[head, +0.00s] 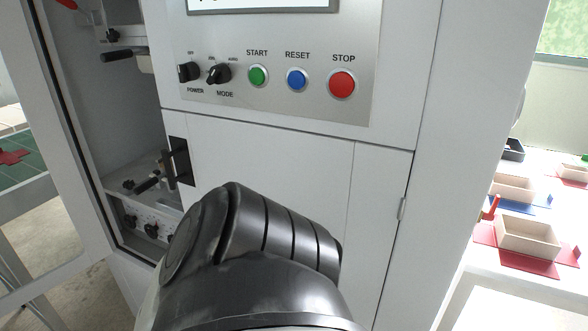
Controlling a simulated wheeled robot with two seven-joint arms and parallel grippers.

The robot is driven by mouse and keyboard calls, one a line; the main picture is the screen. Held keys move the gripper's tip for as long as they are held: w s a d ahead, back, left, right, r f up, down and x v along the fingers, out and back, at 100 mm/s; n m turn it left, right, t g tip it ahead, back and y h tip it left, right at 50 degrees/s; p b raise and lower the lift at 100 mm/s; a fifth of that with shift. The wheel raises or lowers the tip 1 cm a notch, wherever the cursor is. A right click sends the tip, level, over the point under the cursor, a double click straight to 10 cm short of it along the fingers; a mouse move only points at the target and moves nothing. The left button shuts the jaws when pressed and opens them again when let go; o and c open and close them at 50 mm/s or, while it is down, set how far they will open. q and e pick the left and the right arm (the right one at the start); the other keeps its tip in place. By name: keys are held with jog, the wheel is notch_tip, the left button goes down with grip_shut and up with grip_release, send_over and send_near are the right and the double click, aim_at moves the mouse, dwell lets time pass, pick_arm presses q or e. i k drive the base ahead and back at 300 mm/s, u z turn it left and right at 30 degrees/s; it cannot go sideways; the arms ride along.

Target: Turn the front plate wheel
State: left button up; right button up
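Inside the open bay at the left of the white machine, a small crank-like part with a black grip (146,185) sits on a ledge. Below it, a panel with several dark knobs (151,230) is partly hidden by my arm. Higher up is another black handle (117,55) on a metal bracket. I cannot tell which of these is the front plate wheel. A large dark joint of one of my arms fills the bottom middle and covers the machine's lower front. Neither gripper shows.
The control panel has a green START button (258,75), a blue RESET button (297,79) and a red STOP button (342,84). A framed door (62,130) stands open at left. A black handle (181,161) juts beside the bay. Box trays (528,238) stand on a table at right.

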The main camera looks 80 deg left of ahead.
aim_at(152, 233)
jog(key=z, duration=0.85)
jog(key=i, duration=0.8)
jog(key=u, duration=4.8)
jog(key=i, duration=0.5)
jog(key=u, duration=1.75)
jog(key=i, duration=1.8)
jog(key=z, duration=3.35)
